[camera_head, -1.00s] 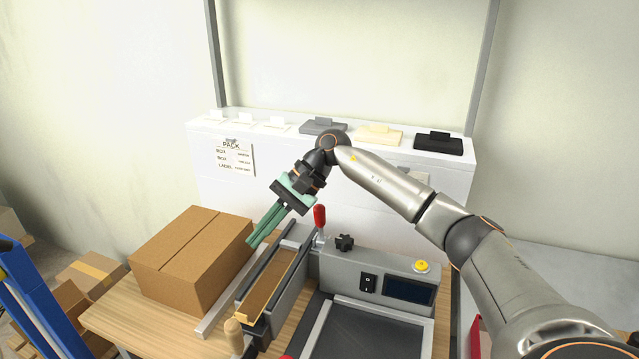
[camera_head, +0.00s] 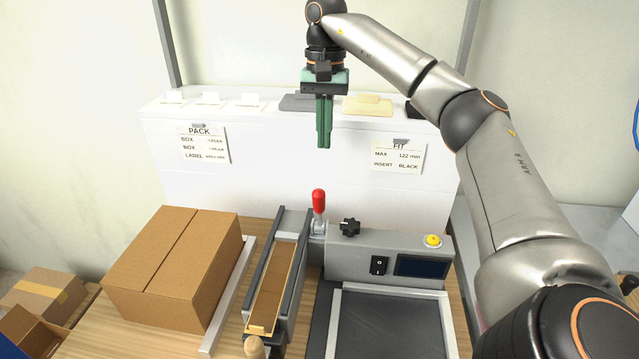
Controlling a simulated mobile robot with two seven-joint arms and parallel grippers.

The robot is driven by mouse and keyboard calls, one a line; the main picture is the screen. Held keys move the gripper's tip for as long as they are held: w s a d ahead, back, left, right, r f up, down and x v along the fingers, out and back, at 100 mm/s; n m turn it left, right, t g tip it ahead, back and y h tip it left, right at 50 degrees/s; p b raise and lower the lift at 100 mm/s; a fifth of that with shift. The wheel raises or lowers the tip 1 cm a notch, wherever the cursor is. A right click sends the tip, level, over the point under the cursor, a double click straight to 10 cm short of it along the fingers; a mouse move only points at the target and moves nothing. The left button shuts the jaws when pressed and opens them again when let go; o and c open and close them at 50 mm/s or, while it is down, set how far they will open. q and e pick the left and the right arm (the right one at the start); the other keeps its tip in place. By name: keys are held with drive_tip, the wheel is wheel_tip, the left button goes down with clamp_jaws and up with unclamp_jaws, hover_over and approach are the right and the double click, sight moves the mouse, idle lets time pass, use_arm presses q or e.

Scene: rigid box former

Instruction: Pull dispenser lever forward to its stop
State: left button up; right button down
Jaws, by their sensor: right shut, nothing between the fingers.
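A lever with a red grip (camera_head: 319,203) stands upright at the back of the grey machine (camera_head: 345,262), beside the dispenser channel. The channel (camera_head: 285,233) is a long narrow trough with a brown strip (camera_head: 272,290) in it. A wooden knob (camera_head: 255,347) shows at its front end, partly cut off by the picture edge. My right gripper (camera_head: 324,146) points straight down, its green fingers shut and empty. In the picture it hangs above the red grip, with a clear gap between them. My left gripper is not in view.
A closed cardboard box (camera_head: 175,262) sits left of the channel on the wooden table (camera_head: 120,335). A black knob (camera_head: 349,228), a switch (camera_head: 379,265) and a yellow button (camera_head: 433,241) are right of the lever. A white shelf (camera_head: 290,165) with several inserts stands behind.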

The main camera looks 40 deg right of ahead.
sight(319, 210)
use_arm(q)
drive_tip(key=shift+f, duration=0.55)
use_arm(e)
drive_tip(key=s+a+f, duration=0.2)
drive_tip(key=a+f, duration=0.1)
drive_tip(key=f, duration=0.4)
drive_tip(key=shift+s+a+f, duration=0.2)
drive_tip(key=shift+s, duration=0.15)
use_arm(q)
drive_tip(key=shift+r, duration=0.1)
use_arm(e)
drive_tip(key=shift+w, duration=0.15)
